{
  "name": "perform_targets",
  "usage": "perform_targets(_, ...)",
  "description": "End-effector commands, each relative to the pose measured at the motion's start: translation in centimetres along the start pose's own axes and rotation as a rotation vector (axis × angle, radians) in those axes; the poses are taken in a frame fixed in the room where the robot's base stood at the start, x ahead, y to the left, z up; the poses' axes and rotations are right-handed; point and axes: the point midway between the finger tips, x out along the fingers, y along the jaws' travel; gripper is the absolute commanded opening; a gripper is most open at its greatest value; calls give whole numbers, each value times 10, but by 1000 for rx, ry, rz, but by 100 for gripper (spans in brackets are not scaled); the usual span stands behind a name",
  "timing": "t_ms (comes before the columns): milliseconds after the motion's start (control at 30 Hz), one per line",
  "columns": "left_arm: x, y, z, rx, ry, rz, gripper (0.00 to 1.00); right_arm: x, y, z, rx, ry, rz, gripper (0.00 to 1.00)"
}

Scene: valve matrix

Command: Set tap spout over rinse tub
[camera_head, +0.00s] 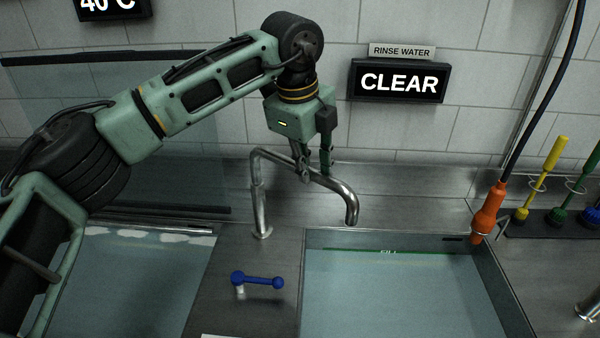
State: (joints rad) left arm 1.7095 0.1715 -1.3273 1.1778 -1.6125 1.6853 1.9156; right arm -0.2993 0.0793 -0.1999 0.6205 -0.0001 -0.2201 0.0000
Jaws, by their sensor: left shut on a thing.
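The steel tap spout (335,186) rises from a post on the counter between two water-filled tubs. Its bent tip (351,215) points down close to the back left corner of the right tub (309,290), which I take for the rinse tub. My left gripper (310,174) comes down from above and is shut on the spout's horizontal part. Its fingers hide a little of the pipe. A blue lever handle (258,281) stands on the counter in front of the tap. My right gripper is not in view.
An orange nozzle on a black hose (487,210) hangs at the right tub's back right corner. Colored brushes (542,180) stand in a rack farther right. The left tub (206,255) has foam at its back edge. Wall signs read "RINSE WATER" and "CLEAR" (399,82).

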Motion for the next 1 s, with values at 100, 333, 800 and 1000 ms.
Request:
perform_targets(100, 0, -4, 0, -23, -5, -2, 0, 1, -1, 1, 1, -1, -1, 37)
perform_targets(333, 0, -6, 0, -34, -7, -3, 0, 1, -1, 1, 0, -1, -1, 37)
perform_targets(800, 0, -6, 0, -32, -7, -2, 37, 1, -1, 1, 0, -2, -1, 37)
perform_targets(1000, 1, -5, 0, -32, -7, -1, 37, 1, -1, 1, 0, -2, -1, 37)
